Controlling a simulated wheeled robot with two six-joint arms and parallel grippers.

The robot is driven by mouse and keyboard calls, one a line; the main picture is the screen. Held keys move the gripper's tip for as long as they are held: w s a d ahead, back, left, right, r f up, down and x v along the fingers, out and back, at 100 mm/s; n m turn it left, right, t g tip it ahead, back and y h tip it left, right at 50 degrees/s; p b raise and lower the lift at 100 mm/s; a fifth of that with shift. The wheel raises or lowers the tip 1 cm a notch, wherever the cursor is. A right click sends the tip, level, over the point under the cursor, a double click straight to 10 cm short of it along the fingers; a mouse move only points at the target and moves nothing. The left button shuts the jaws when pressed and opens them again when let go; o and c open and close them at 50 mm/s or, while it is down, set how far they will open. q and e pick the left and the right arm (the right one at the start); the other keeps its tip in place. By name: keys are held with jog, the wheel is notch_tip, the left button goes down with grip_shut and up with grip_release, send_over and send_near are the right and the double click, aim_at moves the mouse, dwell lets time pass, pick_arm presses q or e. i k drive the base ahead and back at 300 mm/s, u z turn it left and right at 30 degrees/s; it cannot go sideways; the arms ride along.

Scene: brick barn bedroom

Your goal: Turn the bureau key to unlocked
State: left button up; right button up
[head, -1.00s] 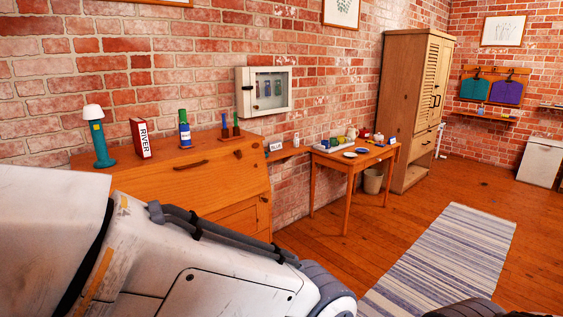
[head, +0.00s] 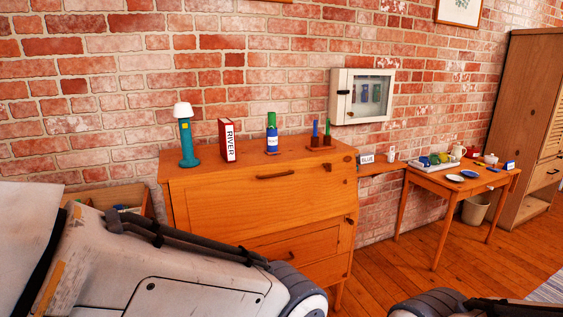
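The wooden bureau (head: 215,205) stands against the brick wall in the head view, left of the middle. Its sloping front is closed, with a dark handle (head: 275,177) near the top. A small dark fitting (head: 349,220) shows at the bureau's right edge; it is too small to tell whether it is the key or which way it is turned. My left arm crosses the lower left and hides the bureau's lower left part. Part of my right arm shows at the bottom right. Neither gripper is in view.
On the bureau top stand a teal lamp (head: 188,140), a red book (head: 227,140), a blue-green bottle (head: 272,135) and two candle-like sticks (head: 320,135). A wall cabinet (head: 344,98) hangs above. A side table (head: 440,190) stands right; wood floor between is clear.

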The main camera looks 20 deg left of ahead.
aim_at(328, 167)
jog(key=u, duration=0.3)
jog(key=i, duration=1.45)
jog(key=z, duration=0.25)
